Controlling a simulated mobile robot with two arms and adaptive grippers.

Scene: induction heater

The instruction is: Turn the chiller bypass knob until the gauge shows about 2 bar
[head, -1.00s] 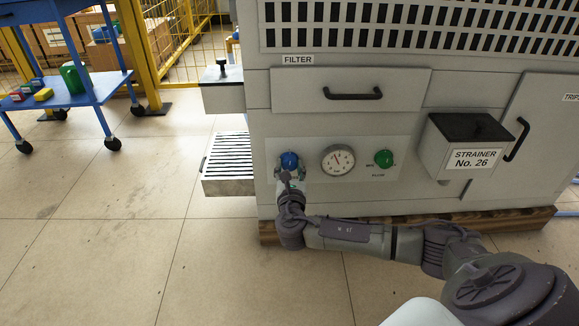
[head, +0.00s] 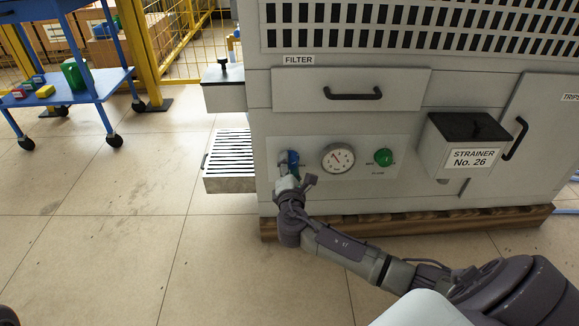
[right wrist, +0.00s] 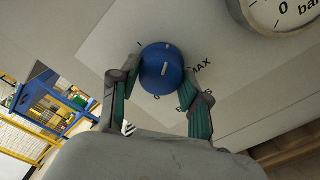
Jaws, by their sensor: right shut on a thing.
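The blue chiller bypass knob (head: 292,158) is on the pale panel at the lower left of the machine. My right gripper (head: 288,168) is shut on it and partly hides it. In the right wrist view the two green-padded fingers of the gripper (right wrist: 161,82) are at both sides of the round blue knob (right wrist: 162,68). The knob has a white mark, and "MAX" is printed beside it. The round gauge (head: 338,158) is just right of the knob; its red needle leans up and left. Its reading is too small to tell. In the wrist view only the gauge's edge (right wrist: 275,12) shows.
A green knob (head: 383,157) is right of the gauge. The strainer box (head: 465,145) juts out farther right. A slatted tray (head: 229,162) sticks out at the machine's left. A blue cart (head: 95,92) stands at the far left. The floor between is clear.

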